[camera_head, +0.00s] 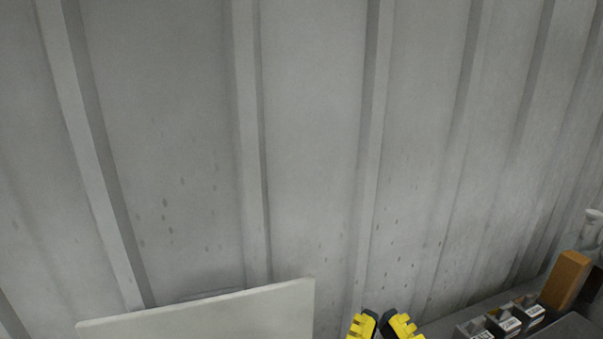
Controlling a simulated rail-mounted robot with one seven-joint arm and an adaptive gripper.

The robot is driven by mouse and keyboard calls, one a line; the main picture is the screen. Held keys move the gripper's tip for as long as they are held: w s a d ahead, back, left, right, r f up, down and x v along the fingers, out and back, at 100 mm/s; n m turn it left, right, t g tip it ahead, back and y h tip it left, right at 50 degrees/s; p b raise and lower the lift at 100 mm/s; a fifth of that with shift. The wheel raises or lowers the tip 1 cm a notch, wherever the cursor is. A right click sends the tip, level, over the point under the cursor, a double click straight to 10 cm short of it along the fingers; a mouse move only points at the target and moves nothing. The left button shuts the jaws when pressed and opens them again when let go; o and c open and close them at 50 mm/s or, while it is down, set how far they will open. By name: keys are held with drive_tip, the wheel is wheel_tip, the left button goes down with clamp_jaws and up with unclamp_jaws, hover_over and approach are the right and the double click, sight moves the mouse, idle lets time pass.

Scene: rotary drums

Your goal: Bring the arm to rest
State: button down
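My gripper (380,322) shows at the bottom edge of the head view, right of centre. Its two yellow fingers with dark tips are cut off by the frame edge. A narrow gap shows between the tips, and I see nothing held there. How far the fingers are spread lower down is hidden. The rest of my arm is out of view.
A ribbed grey metal wall (310,150) fills most of the view. A pale flat panel (220,317) stands at the bottom left of my gripper. At the lower right are small labelled boxes (503,318), an orange-brown block (565,281) and a pale object (592,230).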

wheel_tip(320, 180, up, 26)
drive_tip(key=p, duration=2.3)
drive_tip(key=shift+r, duration=0.2)
drive_tip(key=shift+w+d, duration=0.1)
